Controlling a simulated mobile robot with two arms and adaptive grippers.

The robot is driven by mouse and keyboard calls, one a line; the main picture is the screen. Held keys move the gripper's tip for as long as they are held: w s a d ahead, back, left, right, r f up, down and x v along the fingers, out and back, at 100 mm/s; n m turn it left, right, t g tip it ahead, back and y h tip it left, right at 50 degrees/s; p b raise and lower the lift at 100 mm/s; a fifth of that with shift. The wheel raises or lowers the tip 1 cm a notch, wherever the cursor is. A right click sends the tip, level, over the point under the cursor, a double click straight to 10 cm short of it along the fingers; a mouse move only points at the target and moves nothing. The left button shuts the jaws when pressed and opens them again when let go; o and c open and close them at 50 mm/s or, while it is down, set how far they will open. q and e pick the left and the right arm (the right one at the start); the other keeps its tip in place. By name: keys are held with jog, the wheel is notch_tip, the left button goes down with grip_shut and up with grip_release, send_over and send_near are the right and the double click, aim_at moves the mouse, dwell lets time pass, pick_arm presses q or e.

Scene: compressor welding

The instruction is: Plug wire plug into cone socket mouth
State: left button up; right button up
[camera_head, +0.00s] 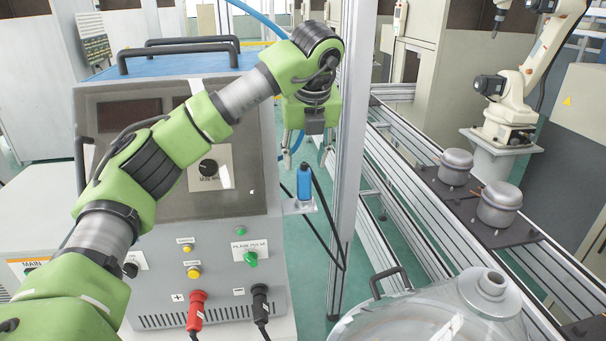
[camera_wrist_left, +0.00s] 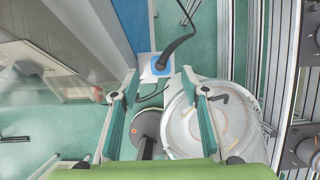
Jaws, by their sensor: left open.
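The wire plug appears to be a small blue cylinder (camera_head: 304,182) standing upright on a small bracket at the right side of the welding machine. In the left wrist view its blue part (camera_wrist_left: 148,74) sits on a pale plate, with a thick black cable rising from it. My left gripper (camera_head: 305,150) is open and points down just above the blue cylinder, apart from it, with nothing between its fingers. The left wrist view shows its spread fingers (camera_wrist_left: 160,84). A pale cone with an open top (camera_head: 492,283) stands on the transparent dome at lower right. My right gripper is not in view.
The grey welding machine (camera_head: 225,285) fills the left, with red and black cable plugs. A metal post (camera_head: 352,120) stands close to my left gripper. Rails with compressors (camera_head: 499,203) and a white robot arm (camera_head: 530,85) are at right. The transparent dome (camera_wrist_left: 210,150) lies below the bracket.

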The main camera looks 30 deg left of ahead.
aim_at(303, 183)
pick_arm(q)
jog(key=p+x, duration=0.3)
jog(key=x, duration=0.7)
jog(key=shift+p, duration=0.4)
jog(key=shift+w+a+f, duration=0.15)
jog(key=shift+f, duration=0.35)
grip_shut()
jog(key=c, duration=0.7)
grip_release()
grip_shut()
jog(key=shift+r, duration=0.45)
